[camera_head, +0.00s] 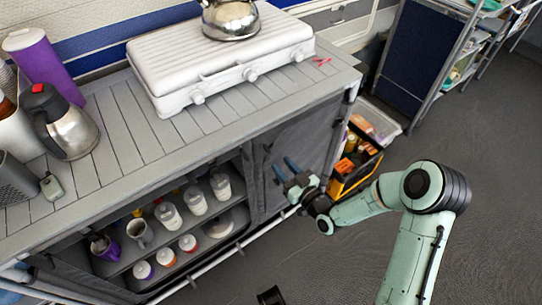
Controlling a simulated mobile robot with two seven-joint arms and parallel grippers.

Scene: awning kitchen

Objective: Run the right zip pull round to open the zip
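The cabinet under the counter has a grey fabric front. Its right panel (312,138) hangs closed, and the left side is open onto shelves. I cannot make out the right zip pull; it is too small or hidden near my gripper. My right gripper (284,167) is in front of the right panel, near its left edge.
Jars (168,215) and mugs (140,233) stand on the open shelves. A white stove (222,62) with a kettle (231,20) sits on the counter (120,135). A black and yellow crate (352,178) stands right of the cabinet. The floor (490,170) at right is clear.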

